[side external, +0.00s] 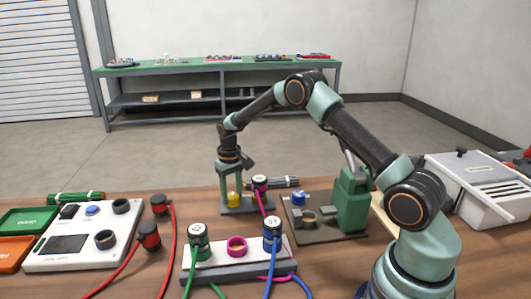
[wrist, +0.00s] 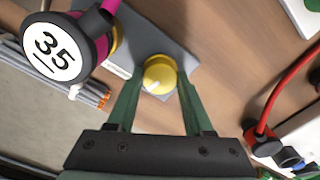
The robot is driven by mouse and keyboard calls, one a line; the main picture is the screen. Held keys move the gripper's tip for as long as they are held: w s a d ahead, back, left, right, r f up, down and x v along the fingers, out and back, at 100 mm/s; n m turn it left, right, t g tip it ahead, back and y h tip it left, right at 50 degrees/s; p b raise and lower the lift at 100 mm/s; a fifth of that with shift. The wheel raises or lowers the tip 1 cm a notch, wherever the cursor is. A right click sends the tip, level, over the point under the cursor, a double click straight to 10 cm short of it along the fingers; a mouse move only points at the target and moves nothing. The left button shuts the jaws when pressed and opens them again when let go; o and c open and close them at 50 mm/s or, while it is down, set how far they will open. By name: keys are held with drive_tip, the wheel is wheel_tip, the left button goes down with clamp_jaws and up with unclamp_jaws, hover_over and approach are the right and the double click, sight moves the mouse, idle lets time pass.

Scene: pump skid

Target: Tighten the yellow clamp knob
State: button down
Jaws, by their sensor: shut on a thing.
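The yellow clamp knob (wrist: 159,75) sits on a grey plate (wrist: 150,40) in the wrist view, with a white pointer mark on its top. It also shows in the side view as a small yellow piece (side external: 234,198) on a grey base (side external: 246,209). My gripper (wrist: 157,84) is over the knob, one finger on each side of it. In the side view my gripper (side external: 232,190) points straight down and its fingers straddle the knob. The fingers are shut on the knob. The exact finger contact is hard to see.
A magenta connector marked 35 (wrist: 55,52) stands close beside the knob, also seen in the side view (side external: 260,184). A green press (side external: 352,200) stands to the right. Green and blue cable plugs (side external: 272,235) stand in front. A white control panel (side external: 82,236) lies left.

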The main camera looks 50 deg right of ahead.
sight(232, 195)
drive_tip(key=m, duration=0.6)
idle(0.6)
drive_tip(key=shift+c, duration=1.4)
unclamp_jaws()
wheel_tip(232, 195, up, 12)
drive_tip(key=shift+r, duration=0.15)
